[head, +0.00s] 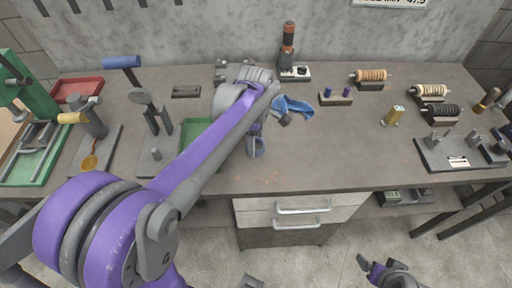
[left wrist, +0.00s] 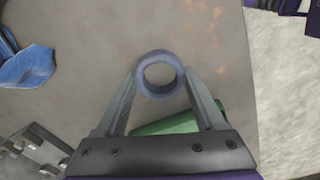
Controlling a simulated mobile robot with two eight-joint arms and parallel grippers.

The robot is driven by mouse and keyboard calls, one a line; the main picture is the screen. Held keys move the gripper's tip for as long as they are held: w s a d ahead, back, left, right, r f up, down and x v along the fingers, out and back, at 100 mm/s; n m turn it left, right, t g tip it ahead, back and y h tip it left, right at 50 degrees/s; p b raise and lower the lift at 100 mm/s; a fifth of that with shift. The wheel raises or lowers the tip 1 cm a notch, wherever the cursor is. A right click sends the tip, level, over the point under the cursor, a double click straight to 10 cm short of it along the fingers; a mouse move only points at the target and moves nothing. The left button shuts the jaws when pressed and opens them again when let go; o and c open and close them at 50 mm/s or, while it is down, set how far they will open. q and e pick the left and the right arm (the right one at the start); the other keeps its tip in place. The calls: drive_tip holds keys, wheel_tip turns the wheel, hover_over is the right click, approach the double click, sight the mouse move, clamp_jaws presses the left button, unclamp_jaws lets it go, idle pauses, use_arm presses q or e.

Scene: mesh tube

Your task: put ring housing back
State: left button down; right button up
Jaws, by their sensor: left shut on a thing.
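The ring housing, a blue-grey ring (head: 258,153), is at my left gripper, above the front middle of the workbench (head: 330,165). In the left wrist view, the ring housing (left wrist: 142,78) sits between the two fingertips of my left gripper (left wrist: 160,76), its round hole facing the camera. The fingers are shut on its outer sides. In the head view my left forearm hides much of that gripper. My right gripper (head: 373,268) is low at the bottom right, in front of the bench and away from the ring; its jaw opening is unclear.
A green tray (head: 190,127) lies partly under my left arm; a green edge (left wrist: 175,122) shows below the fingers. A blue cloth (head: 293,106) lies behind the ring. Wire spools (head: 370,77) and fixtures (head: 455,152) stand right. The bench's front middle-right is clear.

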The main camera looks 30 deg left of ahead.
use_arm(q)
drive_tip(key=shift+f, duration=1.55)
drive_tip(key=shift+f, duration=0.15)
unclamp_jaws()
